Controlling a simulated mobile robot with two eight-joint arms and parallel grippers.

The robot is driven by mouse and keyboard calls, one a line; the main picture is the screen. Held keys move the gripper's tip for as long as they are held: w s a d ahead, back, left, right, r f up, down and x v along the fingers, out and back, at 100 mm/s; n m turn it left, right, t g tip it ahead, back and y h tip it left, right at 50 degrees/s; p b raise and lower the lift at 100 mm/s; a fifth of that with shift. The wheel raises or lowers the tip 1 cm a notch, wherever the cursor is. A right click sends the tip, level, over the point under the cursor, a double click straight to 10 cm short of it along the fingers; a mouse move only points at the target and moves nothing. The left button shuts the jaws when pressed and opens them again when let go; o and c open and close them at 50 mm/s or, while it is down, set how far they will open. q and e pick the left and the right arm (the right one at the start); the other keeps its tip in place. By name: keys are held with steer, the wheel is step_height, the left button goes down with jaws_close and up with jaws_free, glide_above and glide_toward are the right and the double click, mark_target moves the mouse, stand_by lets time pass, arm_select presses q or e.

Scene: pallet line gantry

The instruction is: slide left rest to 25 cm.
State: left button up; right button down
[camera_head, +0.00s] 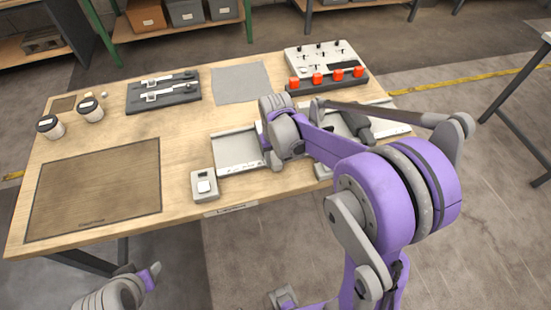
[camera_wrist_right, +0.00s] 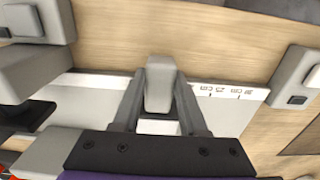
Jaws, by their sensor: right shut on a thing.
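A long white rail (camera_head: 236,151) with printed scale marks lies along the table's near right part. In the right wrist view the scale (camera_wrist_right: 222,92) shows small marks and numbers beside my right gripper. My right gripper (camera_wrist_right: 160,80) is shut on a grey upright block, the left rest (camera_wrist_right: 160,92), which stands on the rail. In the head view my right gripper (camera_head: 271,160) points down at the rail, and my wrist mostly hides the rest. My left gripper (camera_head: 148,277) is low at the bottom left, off the table; its fingers are too unclear to read.
A grey button box (camera_head: 204,187) stands at the rail's near left. A panel with orange knobs (camera_head: 318,79), a dark tool tray (camera_head: 163,94), a grey mat (camera_head: 240,83), two lidded cups (camera_head: 90,110) and a brown mat (camera_head: 95,190) occupy the table.

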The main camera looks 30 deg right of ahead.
stand_by(0.8)
steer(key=a, duration=0.2)
steer(key=w+a, duration=0.1)
steer(key=a, duration=0.2)
steer(key=w+a, duration=0.1)
steer(key=a, duration=0.2)
steer(key=shift+a+b, duration=0.1)
steer(key=shift+b, duration=0.3)
steer(key=shift+c, duration=2.2)
jaws_free()
step_height(320, 180, up, 11)
steer(key=shift+p, duration=0.4)
